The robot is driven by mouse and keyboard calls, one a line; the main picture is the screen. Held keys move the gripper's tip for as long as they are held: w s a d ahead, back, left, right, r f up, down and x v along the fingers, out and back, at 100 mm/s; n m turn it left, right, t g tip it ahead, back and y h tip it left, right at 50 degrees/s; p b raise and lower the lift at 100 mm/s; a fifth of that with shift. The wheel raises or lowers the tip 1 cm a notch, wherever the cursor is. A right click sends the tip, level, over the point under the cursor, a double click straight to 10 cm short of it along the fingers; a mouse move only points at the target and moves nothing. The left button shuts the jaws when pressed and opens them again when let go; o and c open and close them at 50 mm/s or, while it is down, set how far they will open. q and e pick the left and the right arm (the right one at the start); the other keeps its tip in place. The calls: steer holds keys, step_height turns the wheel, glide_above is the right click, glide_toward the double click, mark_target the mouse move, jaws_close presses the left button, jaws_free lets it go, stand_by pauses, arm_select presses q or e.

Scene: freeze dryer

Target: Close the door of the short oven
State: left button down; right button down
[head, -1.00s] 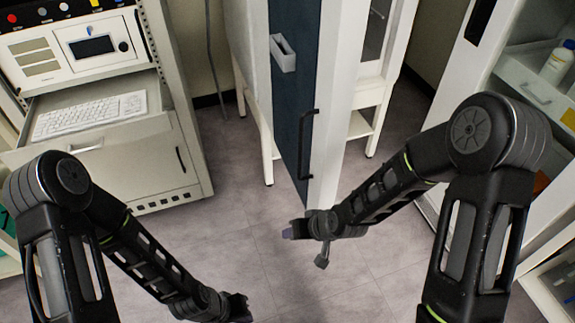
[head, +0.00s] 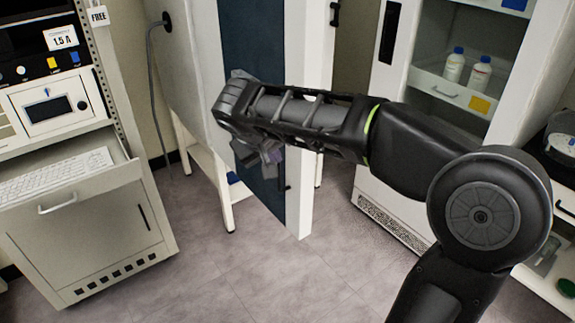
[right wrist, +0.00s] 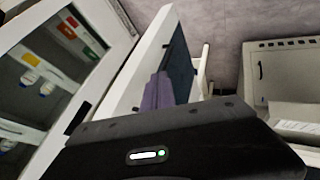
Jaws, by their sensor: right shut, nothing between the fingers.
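The oven (head: 195,85) is a white cabinet on white legs in the upper middle of the head view. A tall dark blue panel with a white edge (head: 305,205), which looks like its door, stands at its right. How far it is ajar I cannot tell. My right gripper (head: 266,157) is shut and empty, in front of the blue panel's lower part; my forearm hides part of the panel and most of its handle. In the right wrist view the purple fingers (right wrist: 157,92) overlap the dark panel (right wrist: 180,65); contact is unclear. My left gripper is out of view.
A rack with a pulled-out keyboard drawer (head: 75,190) stands at the left. The floor (head: 240,275) in front is clear.

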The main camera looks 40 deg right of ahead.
steer(key=p, duration=0.1)
glide_toward(297, 168)
steer(key=a+x, duration=0.1)
steer(key=x, duration=0.3)
steer(key=shift+w+d+f, duration=0.15)
steer(key=shift+d+f, duration=0.2)
steer(key=shift+d, duration=0.3)
steer(key=shift+p, duration=0.3)
